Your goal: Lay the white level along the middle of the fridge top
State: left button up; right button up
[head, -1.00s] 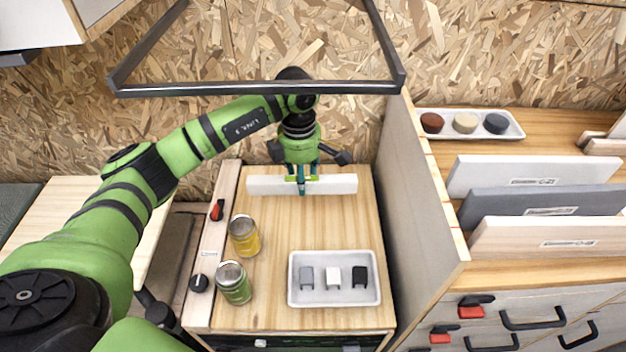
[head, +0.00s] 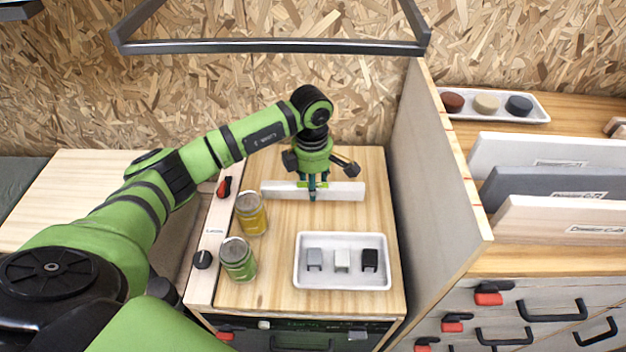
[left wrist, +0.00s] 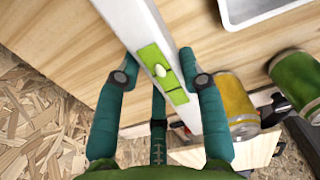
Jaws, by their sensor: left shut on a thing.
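The white level (head: 345,191) is a long bar with a green vial block at its middle. My left gripper (head: 312,188) is shut on it near the middle; the left wrist view shows the level (left wrist: 130,22) between the fingers (left wrist: 157,68). It runs left to right over the back half of the wooden fridge top (head: 330,216). I cannot tell whether its underside touches the wood. My right gripper is not in view.
A yellow-labelled jar (head: 250,214) and a green-labelled jar (head: 238,260) stand at the left. A white tray (head: 342,285) with several small blocks lies at the front right. A tall panel (head: 432,170) bounds the right side. Bare wood lies between level and tray.

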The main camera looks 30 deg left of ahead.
pick_arm(q)
jog(key=shift+f+b, duration=1.35)
jog(key=shift+f, duration=0.85)
jog(key=shift+f+b, duration=0.85)
jog(key=shift+f, duration=0.2)
jog(key=o, duration=1.3)
jog(key=shift+r, duration=0.1)
